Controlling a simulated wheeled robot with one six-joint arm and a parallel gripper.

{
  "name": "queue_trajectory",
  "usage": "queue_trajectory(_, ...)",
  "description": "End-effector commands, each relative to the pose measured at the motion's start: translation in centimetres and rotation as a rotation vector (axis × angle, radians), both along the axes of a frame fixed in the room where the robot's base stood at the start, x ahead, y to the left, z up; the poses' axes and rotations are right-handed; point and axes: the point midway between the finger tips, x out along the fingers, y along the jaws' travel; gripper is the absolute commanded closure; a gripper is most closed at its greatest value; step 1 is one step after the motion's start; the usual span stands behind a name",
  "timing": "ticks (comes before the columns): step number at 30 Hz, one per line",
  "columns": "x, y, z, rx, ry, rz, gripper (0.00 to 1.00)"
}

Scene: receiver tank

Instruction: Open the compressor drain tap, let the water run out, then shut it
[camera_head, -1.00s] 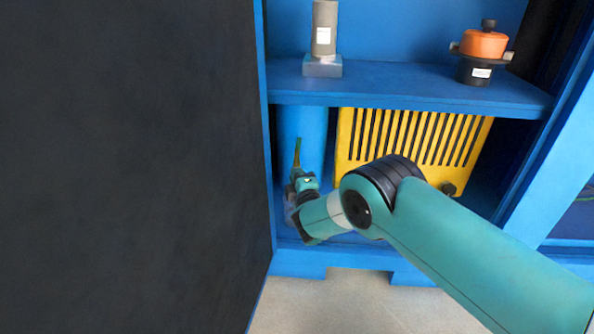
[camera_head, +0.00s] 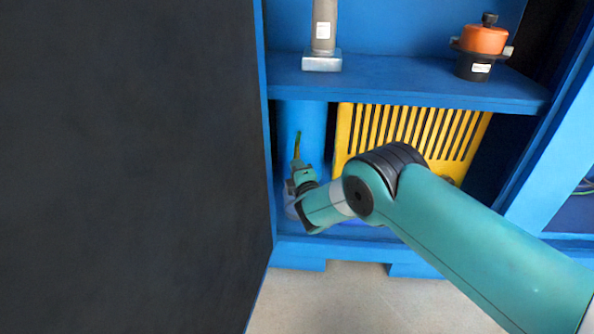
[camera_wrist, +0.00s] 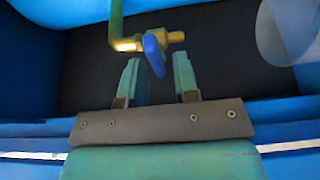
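The drain tap shows in the wrist view: a brass body (camera_wrist: 125,44) on the end of a green pipe (camera_wrist: 117,18), with a blue handle (camera_wrist: 154,56). The handle sits crosswise to the body, slightly tilted, its lower end between my fingertips. My gripper (camera_wrist: 157,66) is open, with a visible gap on both sides of the handle. In the head view my gripper (camera_head: 303,174) is low in front of the blue tank (camera_head: 302,122), beside the thin pipe (camera_head: 297,146). The tap is hidden there by my gripper. No running water is visible.
A pale round thing (camera_wrist: 288,30) shows at the right in the wrist view. A yellow slotted panel (camera_head: 400,125) stands right of the tank. The blue shelf (camera_head: 410,80) above holds a grey device (camera_head: 324,28) and an orange-and-black device (camera_head: 484,42). A dark panel (camera_head: 130,170) fills the left.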

Motion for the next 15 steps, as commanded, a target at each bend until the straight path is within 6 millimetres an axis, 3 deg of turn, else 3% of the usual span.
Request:
queue_trajectory(10,-0.2,0.1,0.1,0.003,0.001,0.002,0.64)
queue_trajectory(15,-2.1,-0.5,0.3,0.000,0.003,0.002,0.64)
